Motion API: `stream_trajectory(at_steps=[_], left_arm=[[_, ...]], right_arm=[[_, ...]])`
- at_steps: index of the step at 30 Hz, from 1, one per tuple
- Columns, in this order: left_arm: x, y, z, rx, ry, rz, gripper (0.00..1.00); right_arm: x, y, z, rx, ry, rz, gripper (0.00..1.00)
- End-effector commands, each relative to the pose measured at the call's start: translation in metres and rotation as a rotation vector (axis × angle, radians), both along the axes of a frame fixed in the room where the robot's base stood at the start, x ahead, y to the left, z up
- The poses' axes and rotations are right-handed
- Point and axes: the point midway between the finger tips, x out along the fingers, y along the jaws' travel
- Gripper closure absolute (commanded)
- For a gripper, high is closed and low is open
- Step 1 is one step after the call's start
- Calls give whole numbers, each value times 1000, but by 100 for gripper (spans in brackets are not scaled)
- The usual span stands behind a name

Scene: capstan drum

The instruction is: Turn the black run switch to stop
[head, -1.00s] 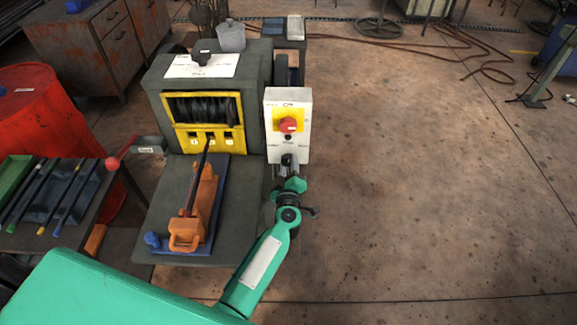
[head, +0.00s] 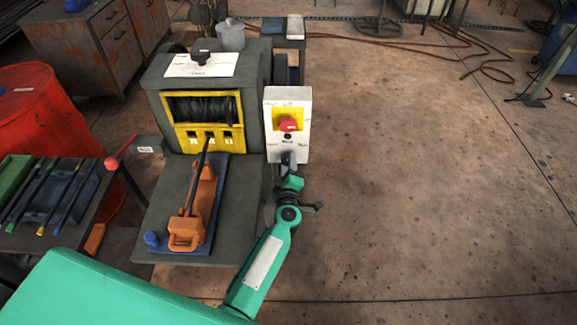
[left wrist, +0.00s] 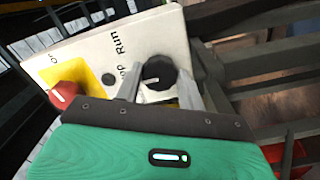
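The black run switch (left wrist: 160,72) is a round knob low on the white control box (head: 273,120). In the left wrist view its white mark points left, roughly toward a partly hidden label ending in "op"; "Run" is printed above that label. My left gripper (left wrist: 159,85) has one finger on each side of the knob, very close to it. I cannot tell whether both fingers press on it. In the head view my left gripper (head: 288,159) hides most of the knob. My right gripper is not in view.
A red knob (head: 287,124) on a yellow plate sits above the switch, with a small black button between. Left of the box are the dark drum housing (head: 255,75) and an orange lever device (head: 187,230). A red drum (head: 40,110) stands left.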

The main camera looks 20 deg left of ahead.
Motion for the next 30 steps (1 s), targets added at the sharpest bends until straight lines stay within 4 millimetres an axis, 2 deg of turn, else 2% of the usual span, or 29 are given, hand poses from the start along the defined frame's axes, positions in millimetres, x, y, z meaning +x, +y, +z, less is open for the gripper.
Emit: stream_trajectory(at_steps=[1, 3, 12, 16, 20, 30], left_arm=[[-1, 0, -1, 0, 2, 1, 51], [0, 0, -1, 0, 2, 1, 39], [-1, 0, 0, 1, 1, 0, 39], [-10, -3, 1, 1, 2, 0, 39], [-31, -9, 1, 1, 4, -2, 39], [-98, -28, 0, 0, 5, 0, 39]], right_arm=[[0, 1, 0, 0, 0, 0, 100], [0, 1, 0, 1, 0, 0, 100], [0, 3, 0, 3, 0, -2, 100], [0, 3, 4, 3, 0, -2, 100], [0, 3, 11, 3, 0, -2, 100], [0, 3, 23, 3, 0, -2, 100]])
